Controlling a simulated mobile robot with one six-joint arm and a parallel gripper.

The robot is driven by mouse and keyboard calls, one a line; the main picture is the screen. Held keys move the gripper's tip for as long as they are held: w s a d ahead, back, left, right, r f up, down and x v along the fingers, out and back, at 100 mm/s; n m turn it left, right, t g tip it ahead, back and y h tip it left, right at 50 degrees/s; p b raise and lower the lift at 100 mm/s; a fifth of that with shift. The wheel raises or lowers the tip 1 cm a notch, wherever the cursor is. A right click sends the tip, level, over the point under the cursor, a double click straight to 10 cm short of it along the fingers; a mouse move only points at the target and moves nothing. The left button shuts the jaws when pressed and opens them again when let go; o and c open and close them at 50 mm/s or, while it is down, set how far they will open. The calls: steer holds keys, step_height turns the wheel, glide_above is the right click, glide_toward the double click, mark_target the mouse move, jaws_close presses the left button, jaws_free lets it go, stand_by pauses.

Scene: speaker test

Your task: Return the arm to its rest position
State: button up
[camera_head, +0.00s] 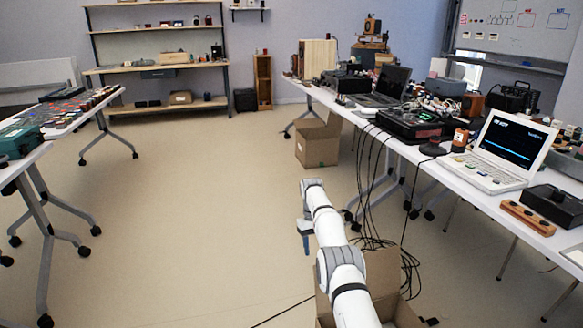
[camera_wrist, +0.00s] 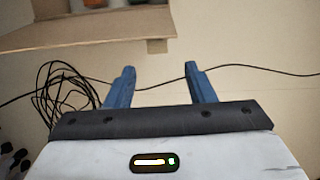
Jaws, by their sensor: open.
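My gripper (camera_wrist: 160,82) shows in the wrist view with its two blue fingers apart and nothing between them. Bare floor and a black cable lie beyond the fingertips. In the head view my white arm reaches forward from the bottom edge, over the floor beside the right table, and my gripper (camera_head: 306,240) shows as a small blue part at its far end, partly hidden by the arm. The arm passes above an open cardboard box (camera_head: 383,270) on the floor.
The right table (camera_head: 470,185) holds a white laptop (camera_head: 505,150) and electronics. Black cables (camera_head: 365,190) hang from it close to my arm. Another cardboard box (camera_head: 318,145) stands farther back. The left table (camera_head: 70,122) is apart. The floor (camera_head: 190,220) between the tables is clear.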

step_height(320, 180, up, 21)
steer(key=s+d+t+p, duration=0.1)
steer(key=s+p, duration=0.2)
steer(key=p, duration=0.3)
steer(key=s+d+r+m+t+p, duration=0.1)
steer(key=s+r+p, duration=0.2)
steer(key=s+r, duration=0.35)
steer(key=s+r+t+p, duration=0.1)
steer(key=s+r+p, duration=0.2)
steer(key=r, duration=0.7)
steer(key=s+r+t+p, duration=0.1)
steer(key=s+r+p, duration=0.3)
steer(key=s, duration=0.7)
steer(key=s+d+r+m+p, duration=0.1)
steer(key=s+r+p, duration=0.2)
steer(key=s, duration=0.9)
steer(key=s+r+m+t+p, duration=0.1)
steer(key=s+r+p, duration=0.3)
steer(key=s, duration=0.7)
steer(key=shift+s+d+r+t+y+p, duration=0.3)
steer(key=shift+s+y+p, duration=0.1)
steer(key=shift+p, duration=0.6)
steer(key=shift+s+f, duration=0.15)
steer(key=shift+c, duration=0.3)
